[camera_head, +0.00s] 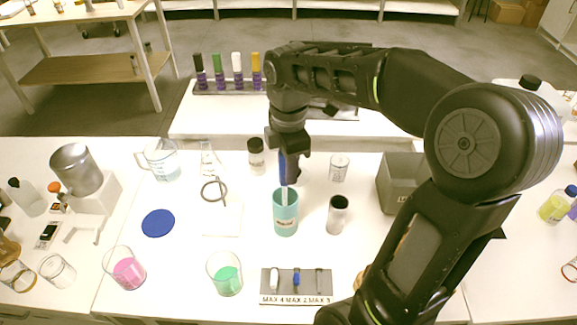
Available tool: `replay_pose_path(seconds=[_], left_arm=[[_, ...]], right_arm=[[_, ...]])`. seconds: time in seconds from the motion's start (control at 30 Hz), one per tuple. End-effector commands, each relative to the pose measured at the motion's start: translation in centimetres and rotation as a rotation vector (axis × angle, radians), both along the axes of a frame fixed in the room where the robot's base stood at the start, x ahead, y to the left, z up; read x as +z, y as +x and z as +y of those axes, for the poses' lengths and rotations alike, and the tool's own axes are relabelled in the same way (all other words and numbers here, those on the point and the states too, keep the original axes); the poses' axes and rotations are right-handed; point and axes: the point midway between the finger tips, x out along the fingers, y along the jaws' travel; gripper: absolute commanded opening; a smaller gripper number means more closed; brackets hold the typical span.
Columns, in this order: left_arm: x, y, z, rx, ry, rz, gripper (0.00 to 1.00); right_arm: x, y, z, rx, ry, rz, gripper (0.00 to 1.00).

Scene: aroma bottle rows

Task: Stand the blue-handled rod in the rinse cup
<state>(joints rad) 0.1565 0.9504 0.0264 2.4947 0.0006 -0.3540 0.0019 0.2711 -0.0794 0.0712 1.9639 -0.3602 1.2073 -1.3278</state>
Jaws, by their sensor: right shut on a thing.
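My right gripper (288,150) is shut on the blue-handled rod (289,168) and holds it upright, handle at the top. The rod's pale shaft reaches down to the mouth of the teal rinse cup (285,222), which stands on the white table with a small label on its front. The rod's lower end is hidden, apparently behind the cup's front wall. I cannot tell whether it touches the bottom. My left gripper is not in view.
A dark metal cup (338,215) stands close to the right of the rinse cup. A beaker with green liquid (225,279) and a labelled rack (296,285) are in front. A ring stand (221,218) is to the left; a grey bin (398,183) is at right.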

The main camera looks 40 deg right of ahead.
Motion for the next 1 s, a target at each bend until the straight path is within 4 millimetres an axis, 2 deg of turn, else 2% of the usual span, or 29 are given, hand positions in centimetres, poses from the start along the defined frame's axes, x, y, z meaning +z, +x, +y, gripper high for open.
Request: replay_pose_path(seconds=[0.2, 0.23, 0.53, 0.83, 1.0], left_arm=[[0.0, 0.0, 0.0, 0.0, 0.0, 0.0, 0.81], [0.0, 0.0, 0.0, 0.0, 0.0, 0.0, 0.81], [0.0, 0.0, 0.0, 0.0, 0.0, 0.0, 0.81], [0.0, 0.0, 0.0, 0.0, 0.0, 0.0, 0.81], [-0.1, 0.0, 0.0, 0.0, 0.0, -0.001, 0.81]], right_arm=[[0.0, 0.0, 0.0, 0.0, 0.0, 0.0, 0.0], [0.0, 0.0, 0.0, 0.0, 0.0, 0.0, 0.22], [0.0, 0.0, 0.0, 0.0, 0.0, 0.0, 0.46], [0.2, 0.0, 0.0, 0.0, 0.0, -0.001, 0.46], [1.7, 0.1, 0.0, 0.0, -0.001, -0.004, 0.46]])
